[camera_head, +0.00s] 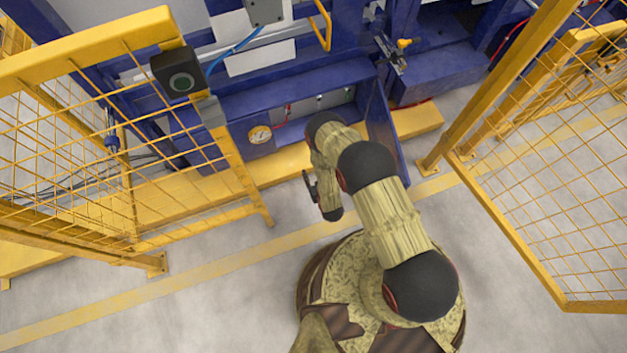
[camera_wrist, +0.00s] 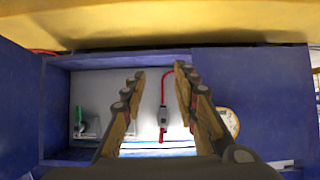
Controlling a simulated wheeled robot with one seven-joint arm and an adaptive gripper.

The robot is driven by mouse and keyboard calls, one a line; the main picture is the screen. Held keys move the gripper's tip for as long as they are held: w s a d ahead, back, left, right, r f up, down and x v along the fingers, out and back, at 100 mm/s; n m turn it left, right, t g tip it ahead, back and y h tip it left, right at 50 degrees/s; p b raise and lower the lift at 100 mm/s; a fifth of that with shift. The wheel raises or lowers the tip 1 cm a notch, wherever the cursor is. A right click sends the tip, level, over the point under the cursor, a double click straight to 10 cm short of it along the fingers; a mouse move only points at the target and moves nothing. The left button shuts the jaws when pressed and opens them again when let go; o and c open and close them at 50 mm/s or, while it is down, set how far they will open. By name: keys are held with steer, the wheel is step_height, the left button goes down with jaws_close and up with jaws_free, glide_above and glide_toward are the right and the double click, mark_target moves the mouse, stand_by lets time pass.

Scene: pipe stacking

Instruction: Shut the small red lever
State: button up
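A small grey valve body (camera_wrist: 162,117) with a red piece at its lower end (camera_wrist: 161,136) is in the wrist view, inside a blue recessed box; I take that red piece to be the small red lever, but its exact position is too small to tell. In the head view only a small red strip (camera_head: 284,116) shows in the box. My gripper (camera_wrist: 160,71) is open and empty in the wrist view, its two fingers on either side of the valve in the picture, with no contact visible. In the head view my gripper (camera_head: 310,187) hangs in front of the box, fingers unclear.
A round gauge (camera_head: 259,134) is on the box front, partly behind a finger in the wrist view. A green-handled part (camera_wrist: 78,122) is at the box's left in the wrist view. A blue door (camera_head: 381,135) stands open. Yellow fences (camera_head: 228,160) flank the clear floor.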

steer(key=shift+s+d+f+g, duration=0.2)
steer(key=shift+s+f+g, duration=0.25)
steer(key=shift+s+g, duration=0.05)
steer(key=shift+s+d+f+g, duration=0.15)
steer(key=shift+s+f+g, duration=0.3)
steer(key=shift+s+g, duration=0.05)
steer(key=shift+c, duration=0.4)
